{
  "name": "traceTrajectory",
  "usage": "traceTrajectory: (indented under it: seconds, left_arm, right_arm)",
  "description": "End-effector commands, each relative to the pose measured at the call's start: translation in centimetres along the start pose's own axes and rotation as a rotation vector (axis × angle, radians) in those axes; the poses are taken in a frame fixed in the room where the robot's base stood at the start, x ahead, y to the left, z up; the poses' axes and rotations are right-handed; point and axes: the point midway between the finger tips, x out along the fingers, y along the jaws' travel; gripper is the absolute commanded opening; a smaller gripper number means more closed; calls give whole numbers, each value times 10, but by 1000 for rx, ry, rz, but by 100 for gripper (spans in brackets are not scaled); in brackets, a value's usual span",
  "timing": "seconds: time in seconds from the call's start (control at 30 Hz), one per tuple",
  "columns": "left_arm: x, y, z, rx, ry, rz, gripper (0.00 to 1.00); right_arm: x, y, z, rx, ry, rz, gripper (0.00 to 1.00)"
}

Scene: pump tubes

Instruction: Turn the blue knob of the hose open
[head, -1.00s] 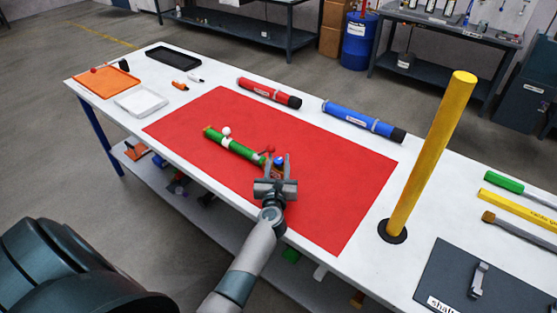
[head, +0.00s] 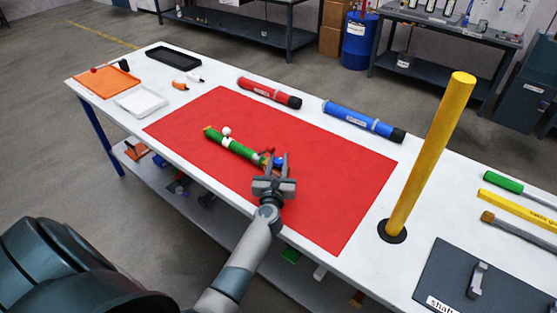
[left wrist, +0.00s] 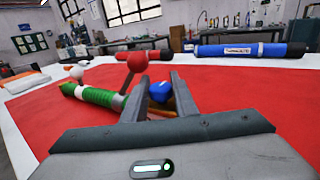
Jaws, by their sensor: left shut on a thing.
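The hose is a green ribbed tube (head: 228,145) lying on the red mat (head: 320,172). It carries a white knob (head: 227,131), a red knob (head: 269,150) and a blue knob (head: 278,162) at its near right end. In the left wrist view the blue knob (left wrist: 160,92) sits between the two fingers, with the red knob (left wrist: 137,62) just left of and above it. My left gripper (head: 277,164) is shut on the blue knob, its fingers partly hiding the knob and the hose end. My right gripper is in neither view.
A red tube (head: 268,92) and a blue tube (head: 362,120) lie along the table's far side. A tall yellow post (head: 430,160) stands right of the mat. Trays (head: 140,102) are at the far left, tools (head: 515,190) at the right. The mat's right half is clear.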

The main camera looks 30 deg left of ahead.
Motion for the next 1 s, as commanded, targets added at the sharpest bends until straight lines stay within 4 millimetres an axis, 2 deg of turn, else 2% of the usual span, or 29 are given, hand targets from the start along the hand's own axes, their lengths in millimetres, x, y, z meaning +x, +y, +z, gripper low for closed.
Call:
traceTrajectory:
  seconds: [0.3,0.47,0.8,1.0]
  left_arm:
    - [0,2,0,6,2,-183,3]
    - [0,2,-1,7,1,-316,3]
    - [1,2,-5,3,1,-593,3]
    - [0,1,-3,3,0,-693,3]
  right_arm:
    - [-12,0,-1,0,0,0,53]
    - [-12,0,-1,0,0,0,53]
    - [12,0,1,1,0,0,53]
    - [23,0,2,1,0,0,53]
